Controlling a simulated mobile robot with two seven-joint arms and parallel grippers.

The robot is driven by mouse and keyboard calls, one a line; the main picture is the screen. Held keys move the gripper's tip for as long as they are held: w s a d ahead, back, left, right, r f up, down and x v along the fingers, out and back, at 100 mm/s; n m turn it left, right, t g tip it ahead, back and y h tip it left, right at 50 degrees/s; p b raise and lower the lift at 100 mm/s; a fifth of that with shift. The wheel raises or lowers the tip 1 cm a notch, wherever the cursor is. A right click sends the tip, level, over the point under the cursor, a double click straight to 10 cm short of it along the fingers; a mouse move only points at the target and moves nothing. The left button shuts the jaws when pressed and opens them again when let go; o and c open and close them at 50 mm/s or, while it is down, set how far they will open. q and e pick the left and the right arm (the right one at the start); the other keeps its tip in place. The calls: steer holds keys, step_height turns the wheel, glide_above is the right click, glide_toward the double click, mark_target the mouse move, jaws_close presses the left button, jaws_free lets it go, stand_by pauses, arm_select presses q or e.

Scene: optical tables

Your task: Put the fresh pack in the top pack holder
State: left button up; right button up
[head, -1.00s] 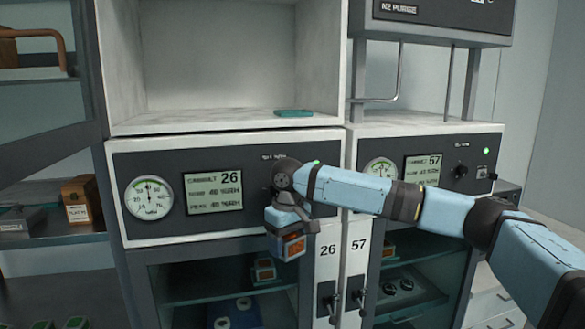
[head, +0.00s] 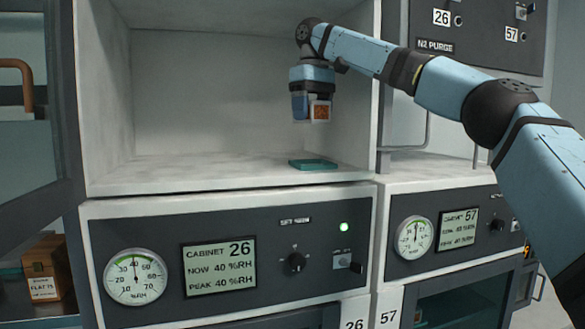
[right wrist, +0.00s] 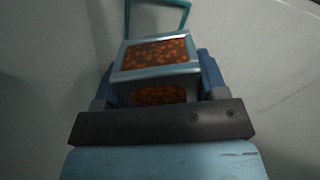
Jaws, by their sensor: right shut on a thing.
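The fresh pack (head: 320,110) is a small pale block with orange-bead windows. My right gripper (head: 311,108) is shut on it and points down inside the open white compartment. In the right wrist view the pack (right wrist: 157,57) sits between the two blue fingers. The top pack holder (head: 313,164) is a shallow teal tray on the compartment's floor, near its right side. The pack is above the holder and clear of it. The holder's teal rim (right wrist: 188,14) also shows beyond the pack in the right wrist view. My left gripper is not in view.
The compartment's right wall (head: 358,85) is close to my right gripper; its left part is empty. Below is the cabinet 26 panel (head: 220,305) with gauge, display and knob. The cabinet 57 panel (head: 470,238) stands at right.

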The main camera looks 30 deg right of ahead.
mark_target(321, 108)
steer(key=shift+s+d+r, duration=0.15)
steer(key=shift+s+r, duration=0.15)
steer(key=shift+r, duration=0.2)
steer(key=s+f, duration=0.2)
steer(key=f, duration=0.1)
steer(key=shift+s, duration=0.15)
steer(key=f, duration=0.1)
steer(key=w+f, duration=0.1)
steer(key=f, duration=0.1)
steer(key=shift+w+d+f, duration=0.15)
steer(key=shift+w, duration=0.1)
steer(key=shift+s+a+f, duration=0.1)
steer(key=shift+s+f, duration=0.1)
steer(key=shift+f, duration=0.3)
steer(key=shift+s+a+f, duration=0.1)
steer(key=shift+s+f, duration=0.05)
steer(key=shift+f, duration=0.3)
steer(key=shift+s+f, duration=0.1)
steer(key=shift+f, duration=0.15)
steer(key=shift+w+d+f, duration=0.15)
steer(key=shift+w+f, duration=0.1)
steer(key=shift+f, duration=0.1)
steer(key=shift+s+f, duration=0.1)
steer(key=shift+f, duration=0.1)
steer(key=o, duration=1)
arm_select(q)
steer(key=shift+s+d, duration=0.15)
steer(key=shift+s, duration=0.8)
